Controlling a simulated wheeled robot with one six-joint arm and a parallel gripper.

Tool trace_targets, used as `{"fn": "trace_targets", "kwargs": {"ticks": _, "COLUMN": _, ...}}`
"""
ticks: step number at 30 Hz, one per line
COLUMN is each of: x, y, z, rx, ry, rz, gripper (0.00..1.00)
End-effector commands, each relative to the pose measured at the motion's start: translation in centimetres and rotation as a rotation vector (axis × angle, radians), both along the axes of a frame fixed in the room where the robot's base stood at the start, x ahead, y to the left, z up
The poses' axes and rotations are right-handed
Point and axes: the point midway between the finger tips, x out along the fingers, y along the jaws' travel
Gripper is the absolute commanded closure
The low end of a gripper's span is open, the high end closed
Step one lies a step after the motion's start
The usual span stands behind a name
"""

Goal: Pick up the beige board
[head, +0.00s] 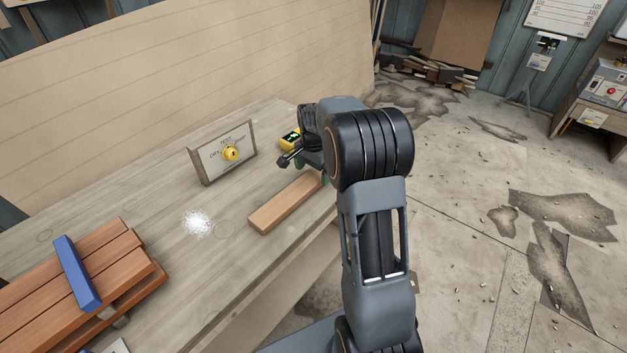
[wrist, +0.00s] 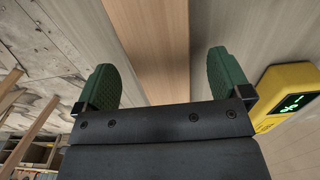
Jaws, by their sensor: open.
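The beige board (head: 284,204) is a plain wooden block lying flat on the workbench near its front edge. Its far end is hidden behind my arm in the head view. In the wrist view the board (wrist: 152,45) runs away from me between the two green fingers. My gripper (wrist: 165,80) is open, with one finger on each side of the board and a gap on both sides. Nothing is held. I cannot tell how far above the bench the fingertips are. In the head view my arm mostly hides the gripper.
A yellow device (head: 290,139) with a green display stands beside my gripper, and close to the right finger in the wrist view (wrist: 284,95). Stacked reddish planks with a blue bar (head: 77,273) lie at left on the workbench (head: 180,255).

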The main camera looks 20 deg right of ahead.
Motion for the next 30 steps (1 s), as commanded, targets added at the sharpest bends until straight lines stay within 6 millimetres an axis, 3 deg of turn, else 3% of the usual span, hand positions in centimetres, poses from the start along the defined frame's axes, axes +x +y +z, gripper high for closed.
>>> {"fn": "trace_targets", "kwargs": {"ticks": 6, "x": 0.0, "y": 0.0, "z": -1.8, "rx": 0.000, "ry": 0.000, "rz": 0.000, "gripper": 0.04}}
{"fn": "trace_targets", "kwargs": {"ticks": 14, "x": 0.0, "y": 0.0, "z": -1.9, "rx": 0.000, "ry": -0.001, "rz": 0.001, "gripper": 0.04}}
{"fn": "trace_targets", "kwargs": {"ticks": 30, "x": 0.0, "y": 0.0, "z": -1.9, "rx": 0.000, "ry": -0.001, "rz": 0.001, "gripper": 0.56}}
